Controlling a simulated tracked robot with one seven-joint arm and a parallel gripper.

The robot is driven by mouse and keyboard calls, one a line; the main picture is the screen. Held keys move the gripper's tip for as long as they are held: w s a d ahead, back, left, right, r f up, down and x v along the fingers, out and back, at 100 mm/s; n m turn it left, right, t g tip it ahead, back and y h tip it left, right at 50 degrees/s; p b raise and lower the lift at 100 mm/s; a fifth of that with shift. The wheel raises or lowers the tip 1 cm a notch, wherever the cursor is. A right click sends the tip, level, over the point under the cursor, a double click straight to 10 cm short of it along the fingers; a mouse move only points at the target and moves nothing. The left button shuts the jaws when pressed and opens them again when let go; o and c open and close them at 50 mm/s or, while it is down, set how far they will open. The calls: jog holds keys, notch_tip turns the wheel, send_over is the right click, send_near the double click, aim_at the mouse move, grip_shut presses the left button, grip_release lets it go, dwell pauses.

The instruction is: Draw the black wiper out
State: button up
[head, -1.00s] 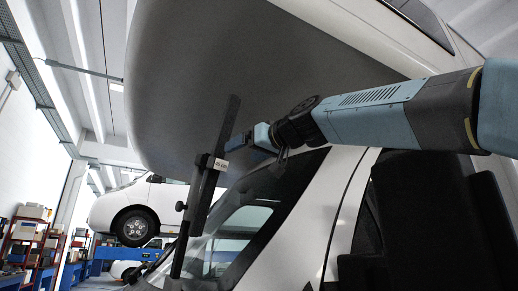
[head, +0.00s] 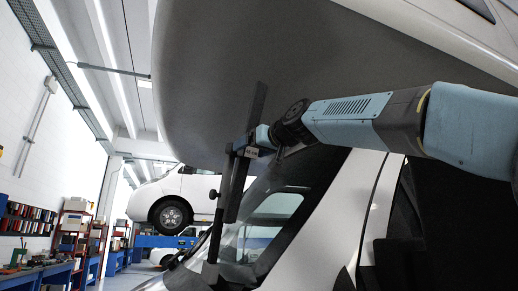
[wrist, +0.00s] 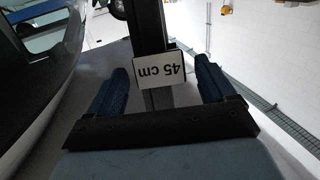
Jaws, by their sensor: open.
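The long black bar (head: 258,108) that I take to be the wiper stands steeply tilted in a dark holder in front of the white vehicle's windscreen. It bears a white tag (wrist: 160,69) reading "45 cm", upside down in the wrist view. My gripper (head: 247,145) comes in from the right at the height of the tag. In the wrist view my gripper (wrist: 161,75) is open, with one dark blue finger on each side of the bar (wrist: 150,25). A gap shows between each finger and the tag. The lower bar overlaps the holder, so their boundary is unclear.
The windscreen (head: 272,215) and the large overhanging cab (head: 290,70) lie close around my arm. A white van (head: 183,195) on a blue lift and shelves (head: 70,235) stand farther back.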

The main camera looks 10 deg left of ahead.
jog(key=shift+c, duration=0.5)
jog(key=c, duration=1)
jog(key=o, duration=0.5)
jog(key=shift+s, duration=0.15)
grip_shut()
jog(key=shift+s+d+f, duration=0.15)
jog(key=shift+s+d, duration=0.25)
jog(key=shift+d, duration=0.05)
